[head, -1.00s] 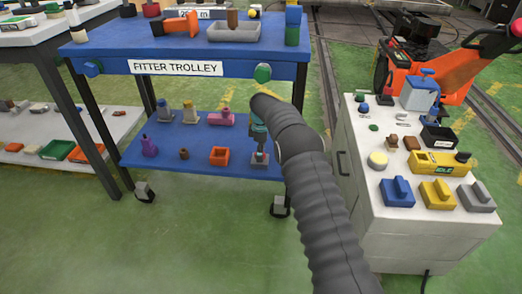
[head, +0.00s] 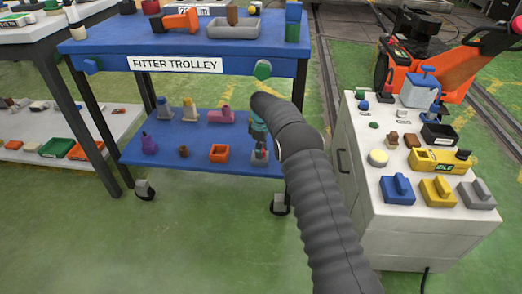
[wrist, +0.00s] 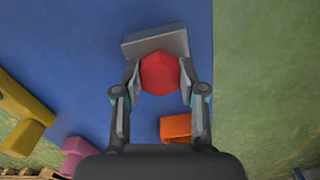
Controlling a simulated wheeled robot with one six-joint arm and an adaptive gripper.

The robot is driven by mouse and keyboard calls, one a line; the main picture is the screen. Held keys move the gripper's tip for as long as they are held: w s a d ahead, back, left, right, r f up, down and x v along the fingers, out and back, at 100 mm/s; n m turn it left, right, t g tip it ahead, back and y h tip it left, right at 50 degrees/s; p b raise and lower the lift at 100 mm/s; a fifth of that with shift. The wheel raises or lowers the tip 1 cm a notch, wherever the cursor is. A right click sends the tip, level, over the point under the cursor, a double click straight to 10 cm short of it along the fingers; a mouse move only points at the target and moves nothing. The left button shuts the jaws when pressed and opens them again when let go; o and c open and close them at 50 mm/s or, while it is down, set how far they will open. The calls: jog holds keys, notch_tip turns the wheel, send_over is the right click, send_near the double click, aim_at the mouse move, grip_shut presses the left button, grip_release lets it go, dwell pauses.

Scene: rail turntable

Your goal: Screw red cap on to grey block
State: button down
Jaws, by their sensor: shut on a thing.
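The red cap (wrist: 160,73), a faceted piece, sits between the two fingers of my gripper (wrist: 160,80) in the wrist view. My gripper is shut on it. The grey block (wrist: 156,43) shows just behind and under the cap, on the blue lower shelf. Whether the cap touches the block cannot be told. In the head view my gripper (head: 259,139) points down at the grey block (head: 259,158) near the shelf's right end. The red cap cannot be made out there.
The blue lower shelf (head: 190,158) of the trolley also holds an orange open box (head: 219,153), a pink piece (head: 221,116), a purple piece (head: 149,143) and a small brown piece (head: 183,152). The trolley's blue top (head: 110,47) overhangs it. A white cabinet (head: 400,235) stands to the right.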

jog(key=m, duration=0.3)
jog(key=shift+m, duration=0.3)
jog(key=m, duration=0.3)
jog(key=shift+s+a+m, duration=0.1)
jog(key=shift+m, duration=1.4)
jog(key=shift+a+m, duration=0.1)
jog(key=shift+m, duration=2.2)
jog(key=c, duration=0.6)
grip_release()
